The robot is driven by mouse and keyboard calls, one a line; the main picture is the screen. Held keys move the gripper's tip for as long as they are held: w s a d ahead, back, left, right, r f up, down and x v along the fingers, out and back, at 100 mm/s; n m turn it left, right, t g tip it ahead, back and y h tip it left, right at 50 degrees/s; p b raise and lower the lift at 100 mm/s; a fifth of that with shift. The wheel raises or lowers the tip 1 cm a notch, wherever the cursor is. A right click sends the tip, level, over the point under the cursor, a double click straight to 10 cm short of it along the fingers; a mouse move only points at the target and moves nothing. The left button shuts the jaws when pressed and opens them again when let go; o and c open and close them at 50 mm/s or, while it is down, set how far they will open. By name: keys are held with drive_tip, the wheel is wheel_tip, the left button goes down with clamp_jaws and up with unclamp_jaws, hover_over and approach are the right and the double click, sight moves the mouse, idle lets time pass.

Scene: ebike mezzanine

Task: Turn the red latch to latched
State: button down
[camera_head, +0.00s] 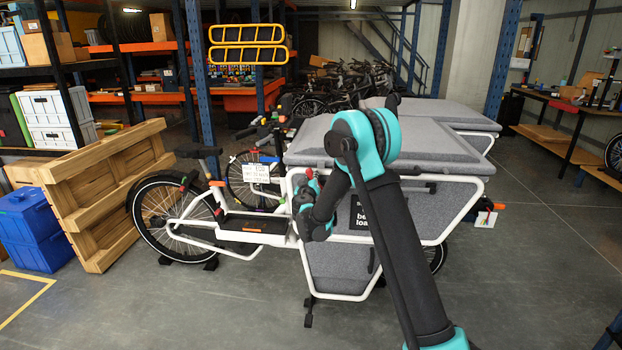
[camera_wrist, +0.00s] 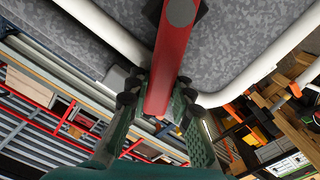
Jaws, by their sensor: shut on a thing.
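The red latch (camera_wrist: 174,55) is a red bar in the wrist view, running from a dark mount with a round grey cap at the top down between my fingers. My gripper (camera_wrist: 159,98) is shut on the lower part of the bar, one green finger with dark tips on each side. The mount sits against the grey speckled panel (camera_wrist: 235,38) of the cargo bike, between white frame tubes. In the head view, my gripper (camera_head: 311,183) is at the rear edge of the bike's grey cargo box (camera_head: 330,265). My arm hides part of the box there, and the latch is too small to make out clearly.
White frame tubes (camera_wrist: 270,60) pass close to my fingers. A wooden pallet (camera_head: 105,190) and blue bins (camera_head: 30,230) stand at the left. A second grey-lidded box (camera_head: 430,110) stands behind. The floor (camera_head: 545,265) at the right is clear.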

drive_tip(key=c, duration=1.3)
unclamp_jaws()
